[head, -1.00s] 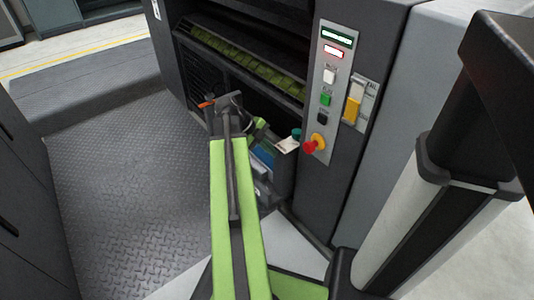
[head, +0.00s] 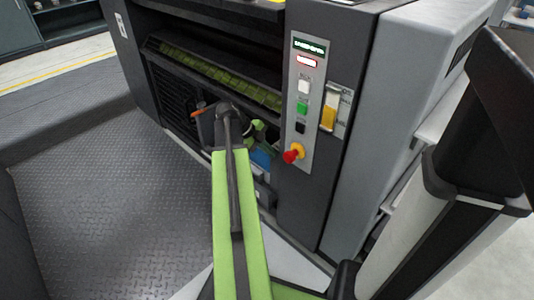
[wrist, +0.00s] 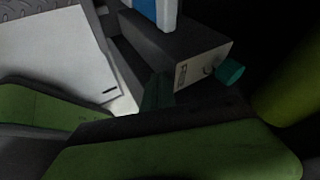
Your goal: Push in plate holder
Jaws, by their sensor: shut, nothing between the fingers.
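In the head view my gripper (head: 257,127) reaches into the machine's dark opening, partly hidden by my arm. The unit's knob and front do not show clearly there.
The control panel (head: 305,105) with buttons and a red stop knob (head: 293,153) borders the opening on the right. A green slatted strip (head: 220,78) runs above the opening. An orange-tipped part (head: 198,112) is at its left. Metal tread floor (head: 110,200) is free at left.

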